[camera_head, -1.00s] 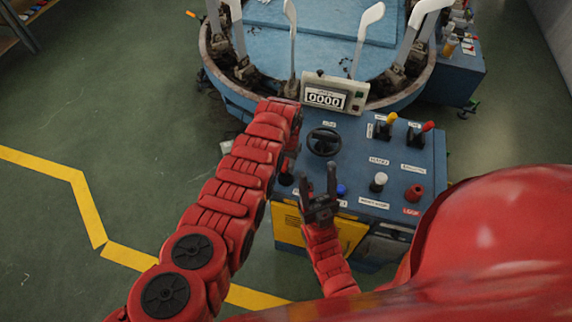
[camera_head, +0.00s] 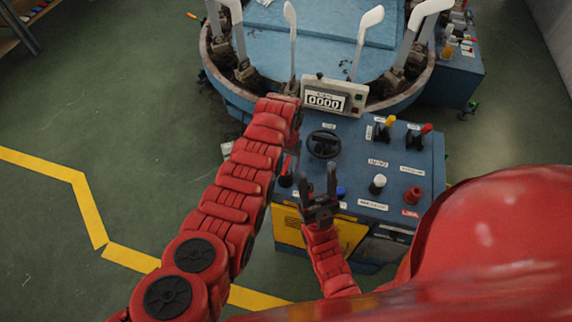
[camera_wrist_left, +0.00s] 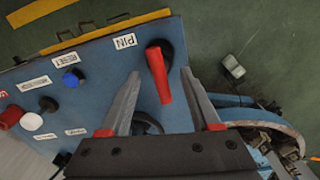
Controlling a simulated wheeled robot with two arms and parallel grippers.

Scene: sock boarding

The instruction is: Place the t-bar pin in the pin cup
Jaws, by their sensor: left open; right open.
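The t-bar pin (camera_wrist_left: 160,78) is a red bar in the left wrist view. It stands with its far end at the dark round pin cup (camera_wrist_left: 174,42), beside the PIN label, and appears to be in it. In the head view the red pin (camera_head: 286,165) shows above the dark cup (camera_head: 286,180), at the panel's left edge. My left gripper (camera_wrist_left: 160,73) is open, its fingers on either side of the pin with gaps visible. In the head view my left arm hides most of that gripper. My right gripper (camera_head: 318,180) is open and empty over the panel's front edge.
The blue control panel (camera_head: 390,158) carries a dark handwheel (camera_head: 323,144), several levers and knobs, and a blue button (camera_wrist_left: 71,78). A counter display (camera_head: 335,95) stands behind it. The round machine (camera_head: 330,35) with upright white boards lies beyond. Green floor is open at left.

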